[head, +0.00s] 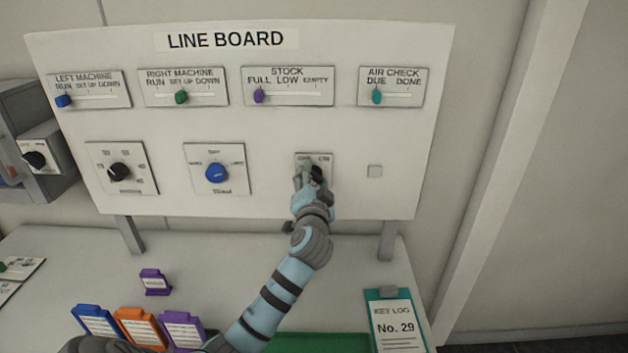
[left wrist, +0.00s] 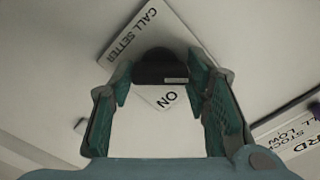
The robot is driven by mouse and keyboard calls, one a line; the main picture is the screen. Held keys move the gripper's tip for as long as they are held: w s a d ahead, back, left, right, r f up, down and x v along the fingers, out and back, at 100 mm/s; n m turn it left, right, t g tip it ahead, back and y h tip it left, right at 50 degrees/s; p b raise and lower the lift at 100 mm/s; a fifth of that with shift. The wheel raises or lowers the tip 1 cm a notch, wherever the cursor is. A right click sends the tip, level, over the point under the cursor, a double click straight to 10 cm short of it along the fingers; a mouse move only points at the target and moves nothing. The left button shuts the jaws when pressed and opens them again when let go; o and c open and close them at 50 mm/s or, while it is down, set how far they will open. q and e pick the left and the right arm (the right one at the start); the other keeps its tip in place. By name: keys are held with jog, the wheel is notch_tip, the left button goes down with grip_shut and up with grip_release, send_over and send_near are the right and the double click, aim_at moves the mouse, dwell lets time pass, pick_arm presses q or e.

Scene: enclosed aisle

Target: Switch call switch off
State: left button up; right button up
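The call setter switch is a black knob (left wrist: 160,67) on a white plate (left wrist: 133,40) lettered CALL SETTER, with ON visible beside the knob. In the head view the plate (head: 301,158) is in the lower row of the line board, right of the blue dial, and partly hidden by my gripper. My left gripper (head: 312,180) is right at the knob. In the left wrist view the gripper (left wrist: 160,82) has its two green-padded fingers apart, one on each side of the knob; I see no clear grip on it. My right gripper is out of view.
Below, colored card holders (head: 140,325) and a key log clipboard (head: 398,325) sit on the bench.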

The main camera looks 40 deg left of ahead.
pick_arm(q)
jog(key=o, duration=0.4)
jog(key=shift+r, duration=0.2)
jog(key=shift+o, duration=0.2)
jog(key=shift+f, duration=0.1)
jog(key=v, duration=1.2)
jog(key=shift+w, duration=0.1)
jog(key=shift+d, duration=0.1)
